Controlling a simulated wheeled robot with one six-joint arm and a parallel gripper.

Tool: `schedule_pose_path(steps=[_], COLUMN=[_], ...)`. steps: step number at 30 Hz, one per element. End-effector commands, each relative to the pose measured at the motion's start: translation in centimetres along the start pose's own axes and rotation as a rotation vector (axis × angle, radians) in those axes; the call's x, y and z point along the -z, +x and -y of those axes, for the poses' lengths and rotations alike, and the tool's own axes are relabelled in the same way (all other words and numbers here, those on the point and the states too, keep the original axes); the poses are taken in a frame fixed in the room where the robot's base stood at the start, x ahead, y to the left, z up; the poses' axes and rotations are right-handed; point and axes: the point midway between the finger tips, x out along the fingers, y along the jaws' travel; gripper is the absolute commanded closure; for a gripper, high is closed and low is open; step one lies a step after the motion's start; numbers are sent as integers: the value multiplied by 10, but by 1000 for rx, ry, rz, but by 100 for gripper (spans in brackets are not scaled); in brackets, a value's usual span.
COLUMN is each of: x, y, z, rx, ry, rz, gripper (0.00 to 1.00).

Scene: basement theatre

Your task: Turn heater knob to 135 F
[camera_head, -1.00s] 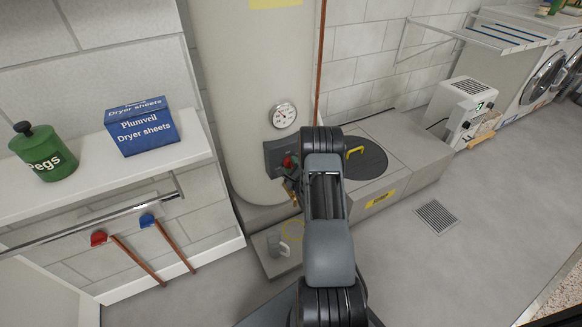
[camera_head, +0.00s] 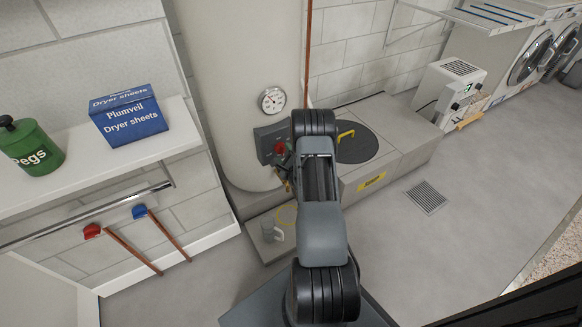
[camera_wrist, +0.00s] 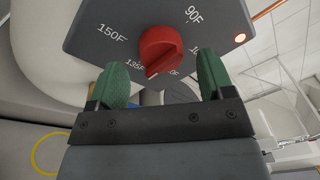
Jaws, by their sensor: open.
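The heater's red knob (camera_wrist: 160,50) sits on a dark grey control panel (camera_wrist: 95,40) in the wrist view. The panel carries the marks 150F, 135F and 90F, and others partly hidden. The knob's ridge slants toward the lower left, its low end between 135F and a partly covered mark ending in 0F. My gripper (camera_wrist: 162,62) is open, one green finger on each side of the knob's lower part, with gaps visible; contact is not seen. In the head view the knob (camera_head: 279,147) shows on the tank (camera_head: 225,80), with my arm covering part of the panel.
A round gauge (camera_head: 272,101) is above the panel. A shelf (camera_head: 60,175) with a dryer sheets box (camera_head: 128,115) and a green pegs jar (camera_head: 32,147) stands left.

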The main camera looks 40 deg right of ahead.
Motion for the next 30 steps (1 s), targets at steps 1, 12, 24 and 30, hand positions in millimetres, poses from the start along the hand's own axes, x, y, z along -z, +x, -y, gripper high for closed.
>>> schedule_pose_path(steps=[1, 12, 24, 30], x=[0, 0, 0, 0], y=[-11, -84, -117, -117], z=[3, 2, 1, 0], rx=[-1, -1, 1, 1], ry=[3, 2, 0, 0], rz=[-4, -3, 1, 2], gripper=[26, 26, 26, 26])
